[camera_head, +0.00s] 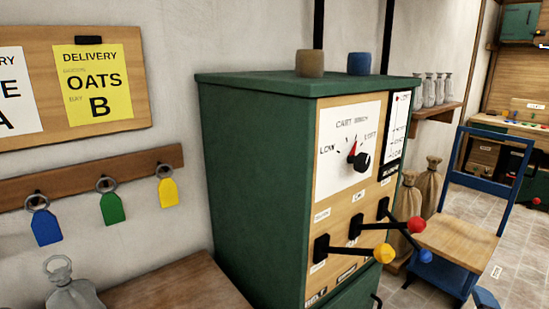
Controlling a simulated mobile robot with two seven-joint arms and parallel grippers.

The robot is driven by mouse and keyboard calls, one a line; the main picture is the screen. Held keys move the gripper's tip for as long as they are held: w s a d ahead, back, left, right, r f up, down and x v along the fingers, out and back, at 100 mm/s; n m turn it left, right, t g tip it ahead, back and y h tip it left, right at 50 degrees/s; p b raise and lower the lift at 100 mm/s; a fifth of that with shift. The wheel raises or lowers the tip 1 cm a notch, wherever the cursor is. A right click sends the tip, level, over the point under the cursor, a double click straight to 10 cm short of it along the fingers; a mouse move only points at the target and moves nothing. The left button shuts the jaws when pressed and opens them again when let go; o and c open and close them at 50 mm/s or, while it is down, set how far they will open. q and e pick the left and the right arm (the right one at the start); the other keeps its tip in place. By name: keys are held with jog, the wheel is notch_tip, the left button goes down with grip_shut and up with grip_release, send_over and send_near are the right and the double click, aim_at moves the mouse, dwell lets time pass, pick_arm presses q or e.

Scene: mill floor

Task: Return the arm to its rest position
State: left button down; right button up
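Neither of my grippers shows in the head view, and no part of my arms can be made out with certainty. The green cabinet (255,180) stands in the middle. Its wooden front carries a dial (358,158) with a red pointer and a black knob. Below the dial are levers with a yellow knob (384,253), a red knob (416,224) and a blue knob (425,256), all sticking out to the right.
Blue, green and yellow tags hang on a wall rack (90,178) at the left. Tiled floor (525,255) shows farther right.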

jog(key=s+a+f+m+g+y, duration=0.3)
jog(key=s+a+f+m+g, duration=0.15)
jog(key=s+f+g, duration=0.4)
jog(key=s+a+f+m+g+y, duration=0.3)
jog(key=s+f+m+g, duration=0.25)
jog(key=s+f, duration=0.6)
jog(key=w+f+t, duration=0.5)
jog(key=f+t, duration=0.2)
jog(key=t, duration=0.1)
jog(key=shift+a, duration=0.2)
